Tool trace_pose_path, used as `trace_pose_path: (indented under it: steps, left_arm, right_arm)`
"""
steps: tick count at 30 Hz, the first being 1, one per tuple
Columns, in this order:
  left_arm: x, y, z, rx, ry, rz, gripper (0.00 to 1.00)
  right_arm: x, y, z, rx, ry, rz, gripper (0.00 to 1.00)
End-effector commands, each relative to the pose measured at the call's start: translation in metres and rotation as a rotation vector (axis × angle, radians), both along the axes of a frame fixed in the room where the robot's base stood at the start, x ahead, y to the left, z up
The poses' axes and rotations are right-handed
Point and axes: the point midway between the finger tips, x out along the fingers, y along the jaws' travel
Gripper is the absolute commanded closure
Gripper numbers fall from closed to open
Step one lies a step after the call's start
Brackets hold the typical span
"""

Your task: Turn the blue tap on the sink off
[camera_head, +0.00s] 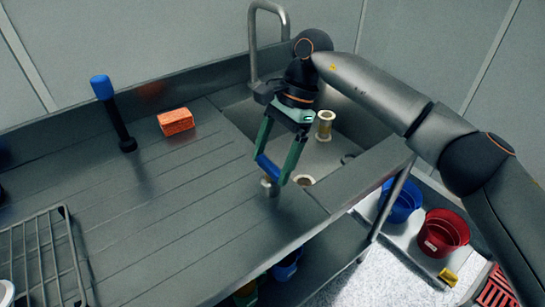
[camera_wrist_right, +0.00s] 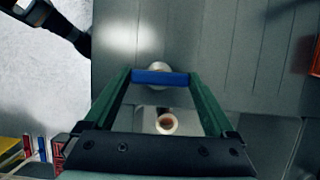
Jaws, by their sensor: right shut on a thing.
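The blue tap handle (camera_head: 265,167) is a short blue bar on a metal base (camera_head: 271,188) at the near left edge of the sink (camera_head: 238,112). My right gripper (camera_head: 270,172), with green fingers, reaches down over it and is shut on the handle. In the right wrist view the blue handle (camera_wrist_right: 160,77) lies crosswise between the two green fingertips, with the round metal base behind it. A curved metal spout (camera_head: 252,40) rises at the back of the sink. I cannot see whether water flows. My left gripper is not in view.
A cream cylinder (camera_head: 325,125) stands in the sink. An orange sponge (camera_head: 175,121) and a blue-topped black brush (camera_head: 115,112) are on the counter. A wire rack (camera_head: 45,250) sits at the near left. Blue (camera_head: 402,200) and red (camera_head: 443,232) buckets stand below right. The mid-counter is clear.

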Motion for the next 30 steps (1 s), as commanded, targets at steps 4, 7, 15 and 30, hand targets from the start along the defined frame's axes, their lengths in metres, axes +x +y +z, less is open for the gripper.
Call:
trace_pose_path:
  steps: [4,7,15,30]
  left_arm:
    - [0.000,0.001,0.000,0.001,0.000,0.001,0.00]
    - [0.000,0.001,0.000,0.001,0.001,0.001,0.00]
    - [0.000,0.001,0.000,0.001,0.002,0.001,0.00]
    - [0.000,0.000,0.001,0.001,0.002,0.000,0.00]
  right_arm:
    - [0.001,0.000,0.002,0.001,-0.005,0.004,0.66]
    - [0.001,0.000,0.002,0.001,-0.005,0.004,0.66]
    - [0.001,0.000,0.001,0.001,-0.006,0.004,0.00]
    - [0.010,-0.011,0.036,0.000,-0.007,0.002,0.00]
